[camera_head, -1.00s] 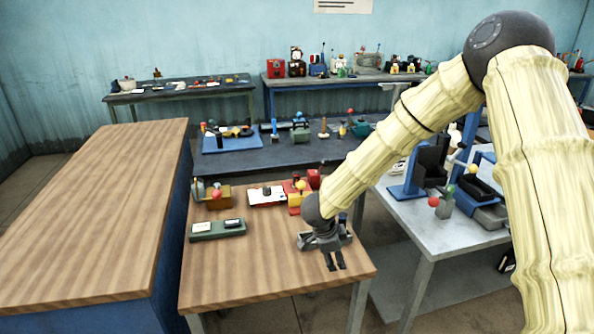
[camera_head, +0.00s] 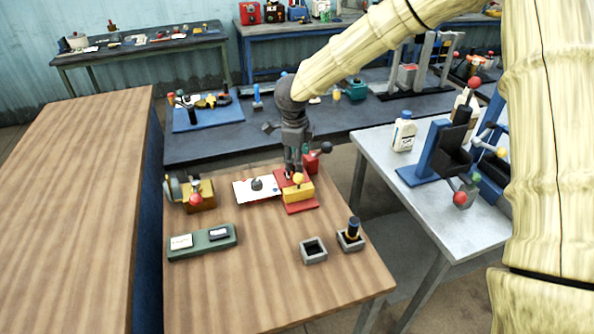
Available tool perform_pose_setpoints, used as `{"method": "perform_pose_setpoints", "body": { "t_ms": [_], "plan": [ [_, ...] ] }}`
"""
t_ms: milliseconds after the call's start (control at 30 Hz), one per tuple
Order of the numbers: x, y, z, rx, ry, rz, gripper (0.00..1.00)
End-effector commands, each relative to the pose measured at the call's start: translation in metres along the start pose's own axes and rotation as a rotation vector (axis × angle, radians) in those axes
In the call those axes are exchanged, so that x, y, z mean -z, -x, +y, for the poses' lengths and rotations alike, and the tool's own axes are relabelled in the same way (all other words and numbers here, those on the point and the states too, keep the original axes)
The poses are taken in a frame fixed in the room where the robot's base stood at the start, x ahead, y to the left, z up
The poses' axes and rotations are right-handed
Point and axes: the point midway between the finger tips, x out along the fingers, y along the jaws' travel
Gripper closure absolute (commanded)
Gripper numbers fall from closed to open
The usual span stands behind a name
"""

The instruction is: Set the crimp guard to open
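My gripper (camera_head: 293,172) points down at the back left of the yellow block, close to the red part. Its fingers look near each other; whether they touch or hold anything is too small to tell.
A white plate (camera_head: 244,189) lies left of the machine. A brass-coloured device (camera_head: 203,191) with a red knob stands farther left. A green tray (camera_head: 175,252) and two grey square holders, one empty (camera_head: 313,255), one with a dark peg (camera_head: 353,231), are nearer. The table's front middle is clear.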

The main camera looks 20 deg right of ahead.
Motion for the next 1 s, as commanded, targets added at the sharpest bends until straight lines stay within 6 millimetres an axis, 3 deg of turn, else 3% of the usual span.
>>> {"method": "perform_pose_setpoints", "body": {
  "t_ms": [500, 700, 1000],
  "plan": [
    [0.0, -0.076, -0.001, 0.0, 0.003, 0.003, 0.46],
    [0.0, -0.088, -0.001, 0.001, 0.001, 0.002, 0.46],
    [0.0, -0.09, -0.001, 0.001, 0.002, 0.001, 0.46]
  ]
}}
